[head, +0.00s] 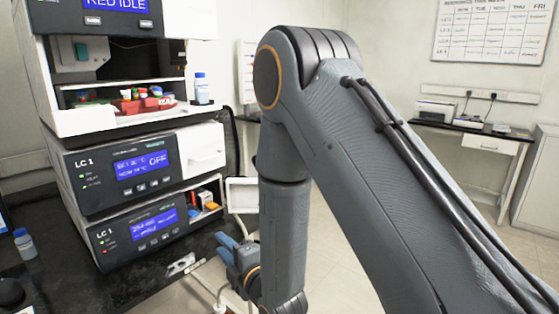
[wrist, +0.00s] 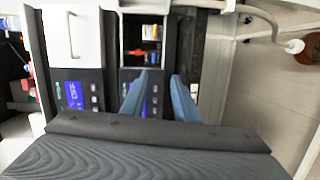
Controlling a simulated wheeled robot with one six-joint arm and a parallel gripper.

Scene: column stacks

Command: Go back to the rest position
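My gripper (head: 224,247) is low in the head view, just right of the lowest LC 1 unit (head: 143,234) and partly behind my own arm. Its blue fingers also show in the wrist view (wrist: 159,77), spread apart with nothing between them. The fingers point at the front of the instrument stack. An open compartment (wrist: 144,45) with small coloured items lies beyond them. I cannot tell how far the fingertips are from the panel.
A second LC 1 unit (head: 135,167) and an open bay (head: 120,92) with a red rack (head: 145,104) stand above. Another bottle (head: 25,243) is on the black bench. Floor (head: 345,262) shows clear to the right.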

